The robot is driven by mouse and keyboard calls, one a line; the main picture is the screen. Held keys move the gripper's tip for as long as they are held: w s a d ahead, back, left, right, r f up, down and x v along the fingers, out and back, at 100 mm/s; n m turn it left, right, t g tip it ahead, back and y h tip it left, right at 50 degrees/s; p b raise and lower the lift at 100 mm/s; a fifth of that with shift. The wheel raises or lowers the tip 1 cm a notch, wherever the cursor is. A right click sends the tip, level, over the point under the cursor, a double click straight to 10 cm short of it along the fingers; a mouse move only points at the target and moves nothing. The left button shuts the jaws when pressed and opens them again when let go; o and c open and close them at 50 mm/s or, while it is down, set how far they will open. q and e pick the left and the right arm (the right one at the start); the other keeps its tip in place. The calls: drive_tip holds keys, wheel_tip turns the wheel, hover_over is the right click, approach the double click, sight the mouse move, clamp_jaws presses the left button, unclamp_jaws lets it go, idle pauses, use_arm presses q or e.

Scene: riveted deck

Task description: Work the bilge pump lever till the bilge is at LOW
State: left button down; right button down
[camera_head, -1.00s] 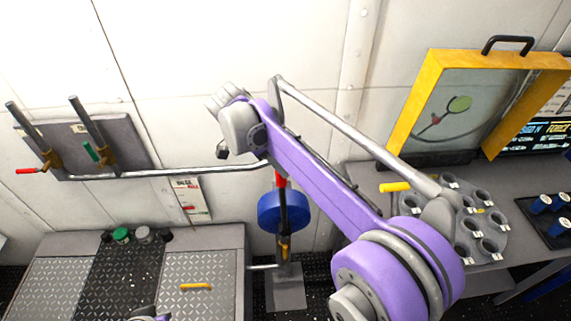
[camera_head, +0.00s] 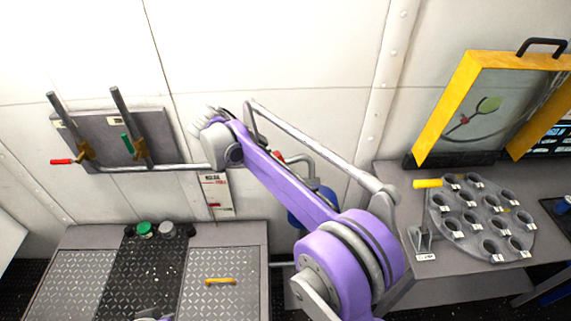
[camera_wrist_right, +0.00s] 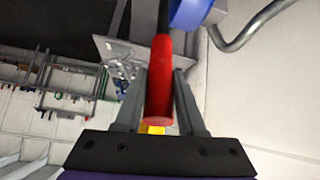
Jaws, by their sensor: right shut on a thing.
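The bilge pump has a blue round body (camera_head: 327,196), partly hidden behind my right arm in the head view. The lever's red grip (camera_head: 278,157) shows just above my arm, up and left of the blue body. In the right wrist view my right gripper (camera_wrist_right: 158,78) is shut on the red grip (camera_wrist_right: 158,95), with a finger on each side. The blue body (camera_wrist_right: 190,12) is at the top there. A small bilge placard (camera_head: 216,192) with red lettering hangs on the wall; its reading is too small to tell.
A clamp board (camera_head: 110,140) with a rail is on the wall at left. A deck-plate bench (camera_head: 85,275) stands below it. At right a grey table (camera_head: 395,178) holds a round holed tray (camera_head: 470,222) and a yellow-framed case (camera_head: 440,105).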

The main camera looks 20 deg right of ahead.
drive_tip(key=shift+w+a+f, duration=0.1)
drive_tip(key=shift+a+f, duration=0.1)
drive_tip(key=shift+a, duration=0.25)
idle(0.3)
drive_tip(key=c, duration=0.5)
unclamp_jaws()
drive_tip(key=shift+a+r, duration=0.1)
drive_tip(key=p+v, duration=0.1)
drive_tip(key=v, duration=0.9)
drive_tip(key=shift+w+a+r, duration=0.1)
drive_tip(key=shift+a, duration=0.25)
drive_tip(key=shift+d, duration=0.1)
